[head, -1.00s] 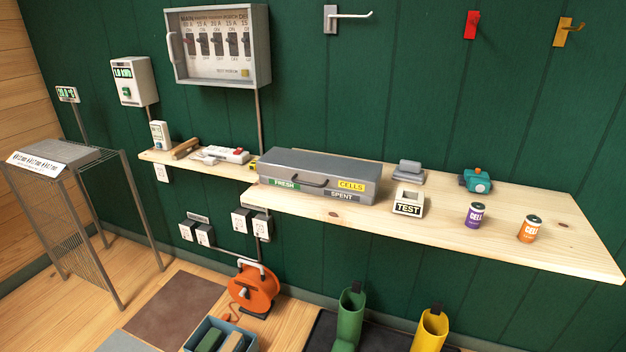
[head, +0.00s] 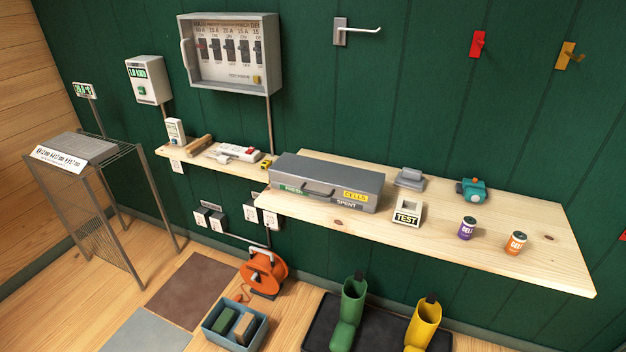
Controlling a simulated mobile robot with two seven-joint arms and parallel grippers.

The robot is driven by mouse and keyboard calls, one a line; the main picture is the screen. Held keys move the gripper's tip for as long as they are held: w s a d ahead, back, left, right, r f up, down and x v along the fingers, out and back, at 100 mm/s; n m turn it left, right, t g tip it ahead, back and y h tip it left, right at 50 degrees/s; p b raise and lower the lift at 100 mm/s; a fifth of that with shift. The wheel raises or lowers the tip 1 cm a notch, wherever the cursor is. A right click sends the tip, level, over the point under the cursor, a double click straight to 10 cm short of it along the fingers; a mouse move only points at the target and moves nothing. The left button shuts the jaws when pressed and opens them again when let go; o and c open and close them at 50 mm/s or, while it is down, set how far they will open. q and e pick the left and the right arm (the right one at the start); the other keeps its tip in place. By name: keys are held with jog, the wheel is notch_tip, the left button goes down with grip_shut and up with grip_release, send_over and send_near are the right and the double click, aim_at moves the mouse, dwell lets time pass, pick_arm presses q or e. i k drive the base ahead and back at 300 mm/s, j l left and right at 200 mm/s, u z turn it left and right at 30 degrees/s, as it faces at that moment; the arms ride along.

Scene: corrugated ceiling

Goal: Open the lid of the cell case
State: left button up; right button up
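The cell case (head: 330,176) is a long grey box on the wooden shelf, in the middle of the head view. Its lid is shut flat and has a dark handle (head: 317,188) on the front edge. Its front carries a green FRESH label, a yellow CELLS label and a SPENT label. Neither of my grippers shows in the head view.
On the shelf (head: 540,225), right of the case, stand a TEST block (head: 407,213), a grey item (head: 410,178), a teal device (head: 472,190), a purple cell (head: 467,228) and an orange cell (head: 515,243). Boots (head: 350,310), an orange reel (head: 264,272) and a blue bin (head: 234,325) are on the floor below.

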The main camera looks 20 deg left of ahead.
aim_at(322, 178)
jog(key=i+j, duration=0.3)
jog(key=j, duration=0.15)
jog(key=i+j, duration=0.25)
jog(key=j, duration=0.25)
jog(key=i+j, duration=0.3)
jog(key=j, duration=0.15)
